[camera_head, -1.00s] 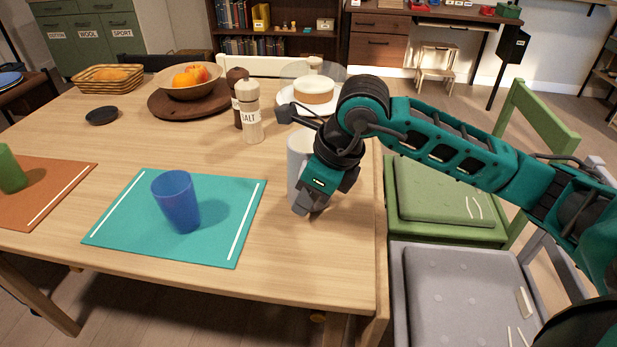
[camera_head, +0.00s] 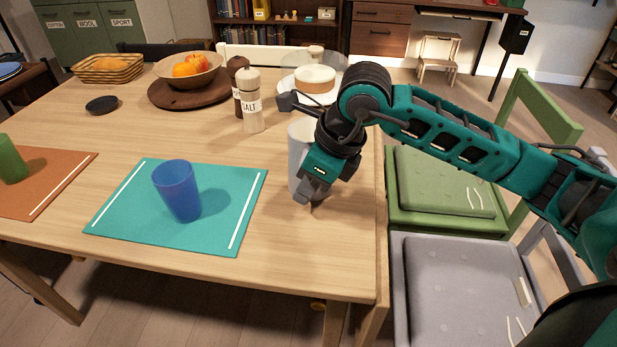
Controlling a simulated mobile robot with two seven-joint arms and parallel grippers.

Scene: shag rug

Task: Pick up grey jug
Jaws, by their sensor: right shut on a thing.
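The grey jug (camera_head: 297,150) is near the right edge of the wooden table, upright and partly hidden behind my right gripper. My right gripper (camera_head: 312,194) comes down over the jug's near right side and is shut on it. Where the fingers meet the jug is mostly covered by the gripper itself. I cannot clearly tell whether the jug's base touches the table. My left gripper is not in view.
A blue cup (camera_head: 178,190) stands on a teal placemat (camera_head: 125,225) left of the jug. A salt mill (camera_head: 252,103) and a cake (camera_head: 315,78) under a clear dome stand behind. Green (camera_head: 440,180) and grey (camera_head: 455,285) chairs flank the table's right edge.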

